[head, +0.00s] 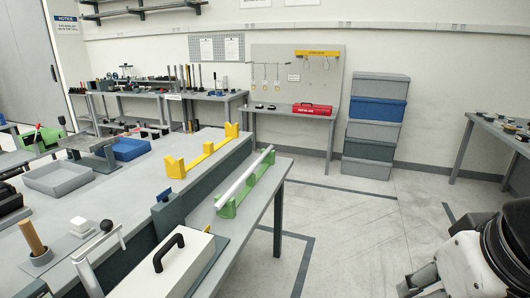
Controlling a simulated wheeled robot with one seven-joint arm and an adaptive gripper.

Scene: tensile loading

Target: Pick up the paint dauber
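A thick tan wooden handle (32,237) stands up, slightly tilted, from a small grey round holder (41,257) on the bench at the lower left. It may be the paint dauber, but I cannot tell for sure, as its lower end is hidden in the holder. The end of my arm shows at the bottom right, over the floor and far from the bench. Grey parts there, perhaps of my gripper (420,281), are cut by the frame edge, and I cannot see whether it is open or shut.
Near the handle are a white block (80,225) and a black knob (106,226). A white box (180,265) with a black handle stands to the right. A metal rod (245,177) rests on green supports. The floor (360,240) between bench and arm is open.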

